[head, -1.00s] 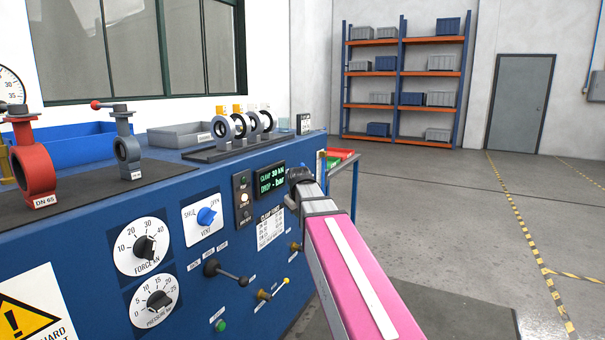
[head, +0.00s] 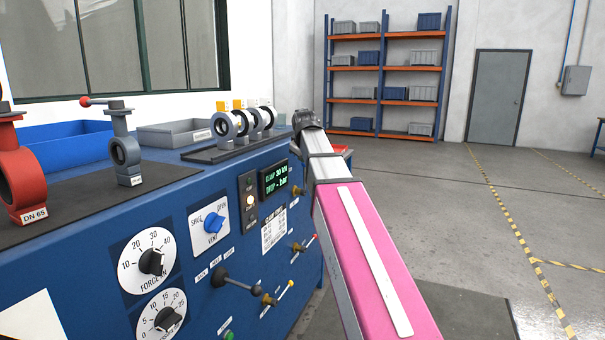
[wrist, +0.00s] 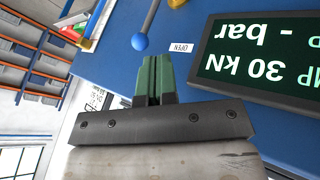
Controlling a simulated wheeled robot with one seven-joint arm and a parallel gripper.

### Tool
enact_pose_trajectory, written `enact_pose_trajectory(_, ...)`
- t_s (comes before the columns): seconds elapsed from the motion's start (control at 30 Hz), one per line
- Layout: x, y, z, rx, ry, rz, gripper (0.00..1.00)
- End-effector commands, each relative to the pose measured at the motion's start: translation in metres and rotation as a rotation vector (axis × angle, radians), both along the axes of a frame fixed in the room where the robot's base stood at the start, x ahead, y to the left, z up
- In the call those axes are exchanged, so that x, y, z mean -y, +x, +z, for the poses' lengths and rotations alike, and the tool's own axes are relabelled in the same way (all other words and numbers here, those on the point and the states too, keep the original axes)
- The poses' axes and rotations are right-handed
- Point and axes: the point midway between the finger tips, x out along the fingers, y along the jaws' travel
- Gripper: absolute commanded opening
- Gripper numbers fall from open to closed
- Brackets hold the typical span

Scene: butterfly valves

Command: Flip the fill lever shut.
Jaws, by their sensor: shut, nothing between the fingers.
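My gripper (wrist: 156,68) shows in the wrist view with its green fingers shut and empty. Just past its tips is a lever with a blue ball end (wrist: 140,42) and a grey rod; I cannot tell whether the fingers touch it. A small OPEN label (wrist: 181,47) sits beside it on the blue panel. In the head view my arm hides the fingers and this blue-ball lever. A yellow-tipped lever (head: 284,291) and a red-tipped lever (head: 304,245) show on the panel there. Their labels are too small to read, so I cannot tell which is the fill lever.
The bench's blue front (head: 90,247) carries a black-knob lever (head: 236,281), a blue vent knob (head: 213,222), dials and a display (head: 273,178) reading 30 kN. Several valves stand on top. Open floor lies to the right, with a shelf rack (head: 385,80) at the back.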

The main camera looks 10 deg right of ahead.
Motion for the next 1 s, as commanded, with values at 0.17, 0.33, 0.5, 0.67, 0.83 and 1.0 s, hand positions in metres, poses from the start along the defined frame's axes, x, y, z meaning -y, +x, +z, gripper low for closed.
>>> enact_pose_trajectory(0.17,0.0,0.001,-0.001,0.0,0.001,-0.001,0.0)
enact_pose_trajectory(0.33,0.001,0.009,-0.012,-0.001,0.001,-0.001,0.0)
enact_pose_trajectory(0.5,0.003,0.025,-0.033,-0.003,0.001,-0.001,0.0)
enact_pose_trajectory(0.67,0.004,0.041,-0.053,-0.003,0.001,-0.001,0.0)
enact_pose_trajectory(0.83,0.006,0.053,-0.07,-0.001,0.001,0.0,0.0)
enact_pose_trajectory(1.0,0.006,0.059,-0.079,-0.001,0.001,-0.001,0.0)
